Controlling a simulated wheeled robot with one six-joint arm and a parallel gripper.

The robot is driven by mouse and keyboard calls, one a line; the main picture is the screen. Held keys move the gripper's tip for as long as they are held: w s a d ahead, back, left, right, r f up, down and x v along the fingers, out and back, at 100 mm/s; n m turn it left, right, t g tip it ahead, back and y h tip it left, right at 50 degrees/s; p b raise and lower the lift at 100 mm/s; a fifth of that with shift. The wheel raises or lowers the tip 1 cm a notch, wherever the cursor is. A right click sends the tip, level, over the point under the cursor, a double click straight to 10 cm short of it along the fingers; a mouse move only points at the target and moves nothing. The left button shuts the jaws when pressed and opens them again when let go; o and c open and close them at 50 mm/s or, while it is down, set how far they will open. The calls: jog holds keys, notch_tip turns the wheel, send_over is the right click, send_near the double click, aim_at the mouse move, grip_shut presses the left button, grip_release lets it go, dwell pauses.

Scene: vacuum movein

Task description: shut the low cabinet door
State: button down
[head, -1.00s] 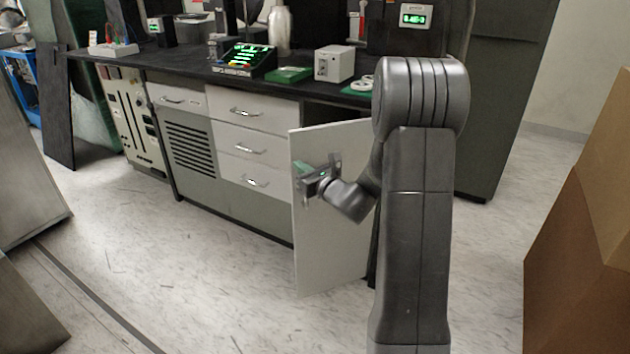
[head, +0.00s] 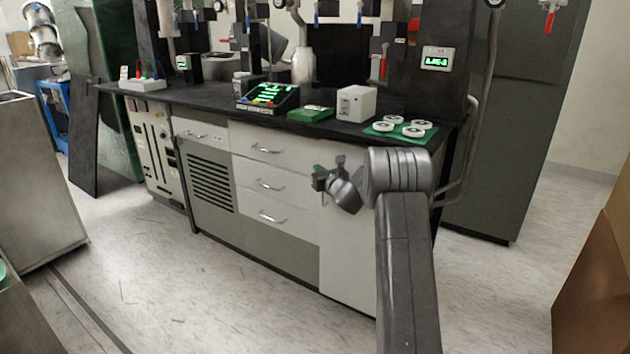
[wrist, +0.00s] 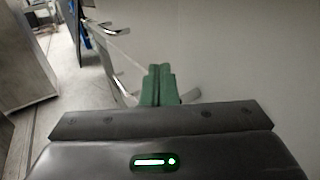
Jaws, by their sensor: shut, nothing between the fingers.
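The low cabinet door (head: 345,255) is a pale panel at the right end of the bench front. It looks about flush with the drawer fronts beside it; my arm hides its right part, so I cannot tell whether a small gap is left. My gripper (head: 322,180) is in front of the door's upper left part, close to the drawer edge. In the wrist view its green fingers (wrist: 158,84) are together and empty, over a pale front surface (wrist: 235,50). I cannot tell whether they touch it.
Drawers (head: 268,183) with metal handles and a vented panel (head: 208,182) are left of the door. The black bench top (head: 215,95) carries several devices. A brown box (head: 595,270) stands at right and a metal cabinet (head: 35,185) at left. The floor in front is clear.

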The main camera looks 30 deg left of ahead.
jog(key=shift+w+a+m+t+h, duration=0.2)
jog(key=shift+w+m+t+h, duration=0.3)
jog(key=shift+w, duration=0.6)
jog(key=shift+w+r+t, duration=0.1)
jog(key=shift+w+t, duration=0.05)
jog(key=shift+t, duration=0.15)
jog(key=shift+r, duration=0.1)
jog(key=shift+d, duration=0.1)
